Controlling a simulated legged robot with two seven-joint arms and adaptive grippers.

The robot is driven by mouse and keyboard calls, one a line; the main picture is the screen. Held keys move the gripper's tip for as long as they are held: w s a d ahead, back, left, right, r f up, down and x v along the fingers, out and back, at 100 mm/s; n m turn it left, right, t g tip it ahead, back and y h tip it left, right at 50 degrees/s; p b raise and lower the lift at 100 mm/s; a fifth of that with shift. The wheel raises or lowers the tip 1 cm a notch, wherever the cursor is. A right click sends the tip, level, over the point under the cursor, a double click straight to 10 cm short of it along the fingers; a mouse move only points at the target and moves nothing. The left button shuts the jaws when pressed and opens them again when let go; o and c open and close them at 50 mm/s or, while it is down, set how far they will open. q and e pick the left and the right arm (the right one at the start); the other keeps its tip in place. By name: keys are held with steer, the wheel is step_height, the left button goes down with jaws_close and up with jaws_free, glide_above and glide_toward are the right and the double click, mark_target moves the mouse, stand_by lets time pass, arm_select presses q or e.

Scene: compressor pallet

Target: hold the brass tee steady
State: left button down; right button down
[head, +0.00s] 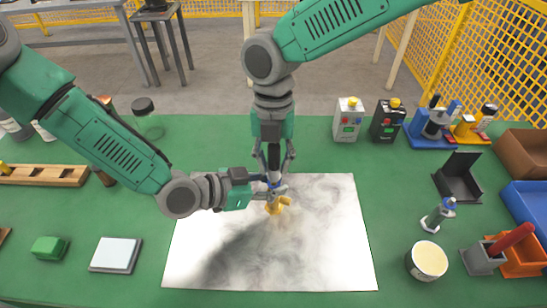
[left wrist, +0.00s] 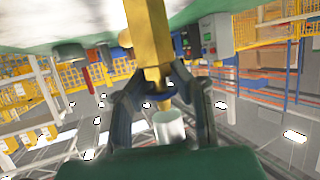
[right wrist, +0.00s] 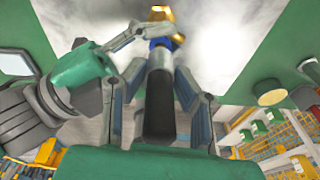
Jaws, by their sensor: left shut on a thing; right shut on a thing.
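The brass tee (head: 280,205) is over the pale marbled sheet in the head view. My left gripper (head: 268,191) comes in from the left and is shut on it. In the left wrist view the tee's brass body (left wrist: 150,45) stands between the fingers (left wrist: 158,90). My right gripper (head: 274,160) comes down from above, shut on a dark-handled tool (right wrist: 160,105) with a blue collar. The tool's far end is at the brass tee, which shows in the right wrist view (right wrist: 162,12). The fingers partly hide where tool and tee meet.
The pale sheet (head: 200,250) is otherwise bare. A round tub (head: 427,260), a small grey fitting (head: 437,214), and grey and orange holders (head: 482,260) stand at the right. A green block (head: 49,248) and a white pad (head: 116,254) lie at the left.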

steer(key=shift+f, duration=0.85)
steer(key=shift+r, duration=0.2)
steer(key=shift+r, duration=0.9)
steer(key=shift+f, duration=1)
stand_by(0.7)
steer(key=c, duration=1.2)
jaws_free()
steer(key=r, duration=0.4)
steer(key=w+r, duration=0.1)
steer(key=r, duration=0.2)
steer(key=w+r, duration=0.1)
steer(key=r, duration=0.3)
steer(key=shift+a+r, duration=0.15)
steer(key=shift+r, duration=0.15)
